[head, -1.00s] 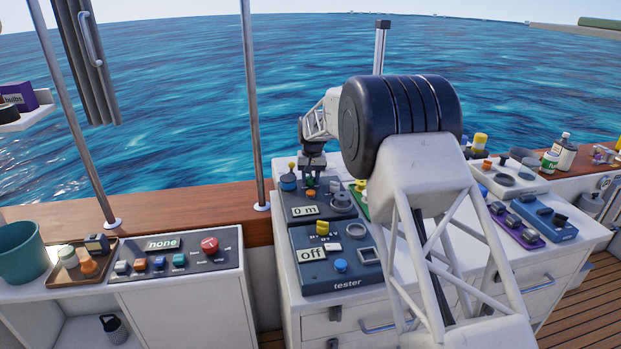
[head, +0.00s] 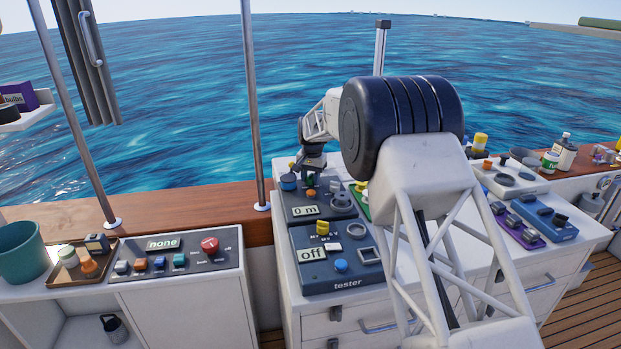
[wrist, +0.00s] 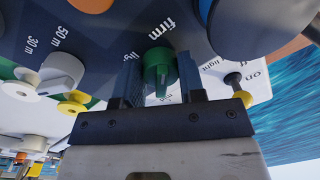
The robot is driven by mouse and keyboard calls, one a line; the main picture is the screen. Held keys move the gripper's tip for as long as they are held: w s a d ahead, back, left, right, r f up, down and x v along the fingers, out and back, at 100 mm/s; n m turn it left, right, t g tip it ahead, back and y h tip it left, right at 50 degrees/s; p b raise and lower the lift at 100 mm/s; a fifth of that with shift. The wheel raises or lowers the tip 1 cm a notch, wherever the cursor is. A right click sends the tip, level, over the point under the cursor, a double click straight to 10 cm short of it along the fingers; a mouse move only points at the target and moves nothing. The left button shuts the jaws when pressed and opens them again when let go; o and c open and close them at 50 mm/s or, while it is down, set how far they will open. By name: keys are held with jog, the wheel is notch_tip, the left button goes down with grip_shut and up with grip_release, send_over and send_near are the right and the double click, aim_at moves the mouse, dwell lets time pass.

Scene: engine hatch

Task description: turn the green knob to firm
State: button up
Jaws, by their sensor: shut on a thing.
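The green knob (wrist: 160,72) sits between the two fingers of my gripper (wrist: 160,82) in the wrist view, and the gripper is shut on it. The label "firm" (wrist: 161,28) is printed on the dark panel just above the knob. A partly covered label starting "lig" (wrist: 131,56) lies to the upper left of the knob. I cannot tell exactly which label the knob points to. In the head view my gripper (head: 311,172) is down at the back of the panel reading "0 m" (head: 305,211), and it mostly hides the knob.
The tester panel (head: 345,284) reads "off" and stands in front. In the wrist view a grey knob (wrist: 60,72) and a yellow one (wrist: 73,103) are left of my fingers, and a small lever (wrist: 238,88) is close on the right. A panel reading "none" (head: 205,262) stands left.

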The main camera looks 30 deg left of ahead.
aim_at(312, 178)
jog(key=shift+r, duration=0.1)
jog(key=o, duration=0.9)
jog(key=shift+r, duration=0.1)
jog(key=shift+d+r, duration=0.15)
jog(key=shift+r, duration=3.6)
